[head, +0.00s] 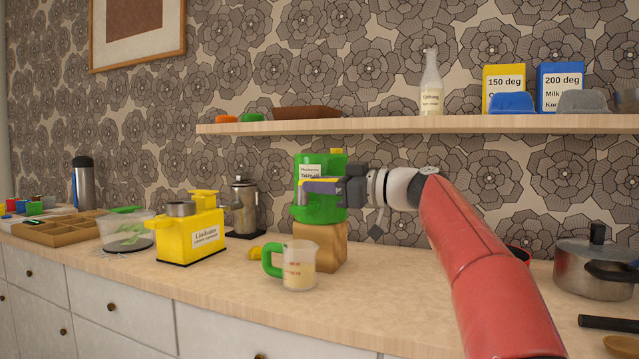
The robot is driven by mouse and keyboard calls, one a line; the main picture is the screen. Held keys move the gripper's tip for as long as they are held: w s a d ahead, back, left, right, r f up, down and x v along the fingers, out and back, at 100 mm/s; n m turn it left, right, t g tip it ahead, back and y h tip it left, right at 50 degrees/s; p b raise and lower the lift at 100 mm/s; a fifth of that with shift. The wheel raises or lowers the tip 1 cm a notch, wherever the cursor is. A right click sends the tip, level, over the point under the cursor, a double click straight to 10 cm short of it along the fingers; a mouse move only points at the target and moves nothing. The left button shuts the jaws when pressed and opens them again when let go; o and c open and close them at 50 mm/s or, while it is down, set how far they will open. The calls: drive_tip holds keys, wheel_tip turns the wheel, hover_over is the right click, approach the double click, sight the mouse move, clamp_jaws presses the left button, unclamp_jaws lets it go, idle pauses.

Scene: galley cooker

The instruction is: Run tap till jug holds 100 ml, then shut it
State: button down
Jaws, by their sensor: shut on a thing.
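A green dispenser (319,213) with a white label partly reading "Table oil" stands upright on a wooden block (322,240). My gripper (304,187) reaches in from the right, and one finger lies across the dispenser's front below the label. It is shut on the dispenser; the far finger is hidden. No tap or stream can be made out. A clear jug (300,272) with a green handle and red marks stands on the counter in front of the block, handle to the left. It looks pale yellowish inside, but I cannot read its level.
A yellow labelled device (190,238), a steel pot (244,205) and a clear bowl (126,232) stand left. A small yellow thing (256,252) lies behind the jug. A saucepan (592,268) is right. A shelf (400,126) runs above my gripper. The counter front is clear.

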drive_tip(key=c, duration=1.3)
unclamp_jaws()
drive_tip(key=shift+d, duration=0.1)
drive_tip(key=b+v, duration=0.2)
drive_tip(key=v, duration=0.5)
drive_tip(key=shift+s+d, duration=0.2)
drive_tip(key=shift+d, duration=0.1)
